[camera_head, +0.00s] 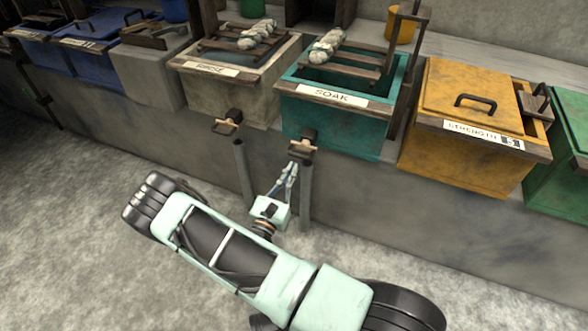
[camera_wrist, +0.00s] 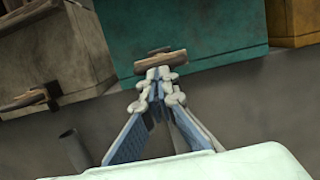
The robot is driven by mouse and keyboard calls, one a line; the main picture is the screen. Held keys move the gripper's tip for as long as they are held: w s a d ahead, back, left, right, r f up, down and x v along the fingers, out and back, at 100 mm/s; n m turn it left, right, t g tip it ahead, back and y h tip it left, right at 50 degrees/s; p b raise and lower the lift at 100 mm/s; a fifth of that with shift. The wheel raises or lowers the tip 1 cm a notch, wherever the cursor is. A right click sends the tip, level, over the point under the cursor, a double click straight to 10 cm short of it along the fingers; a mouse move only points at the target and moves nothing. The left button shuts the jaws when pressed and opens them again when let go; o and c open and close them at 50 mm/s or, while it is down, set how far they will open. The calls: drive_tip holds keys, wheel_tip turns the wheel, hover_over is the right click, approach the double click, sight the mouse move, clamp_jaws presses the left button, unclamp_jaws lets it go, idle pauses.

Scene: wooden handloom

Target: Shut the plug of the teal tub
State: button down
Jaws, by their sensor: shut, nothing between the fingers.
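The teal tub (camera_head: 340,137), labelled SOAK, stands on the stone ledge, and its front also shows in the wrist view (camera_wrist: 190,25). Its plug (camera_head: 303,145), a dark block with a wooden crosspiece, sticks out low on the front. In the wrist view the plug's wooden bar (camera_wrist: 162,62) lies across, just beyond my fingertips. My gripper (camera_head: 291,167) is shut and empty, with its fingers pointing up at the plug from below. In the wrist view the fingertips (camera_wrist: 160,75) overlap the bar's lower edge; I cannot tell whether they touch it.
A grey pipe (camera_head: 306,195) stands below the teal plug, close to my gripper. The pale tub (camera_head: 235,90) to the left has a similar plug (camera_head: 228,122) and pipe (camera_head: 243,170). A yellow lidded tub (camera_head: 465,155) stands right. The floor (camera_head: 70,240) is clear at left.

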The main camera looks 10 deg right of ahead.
drive_tip(key=p+v, duration=0.2)
drive_tip(key=v, duration=0.9)
drive_tip(key=shift+s+a, duration=0.2)
drive_tip(key=shift+a, duration=0.05)
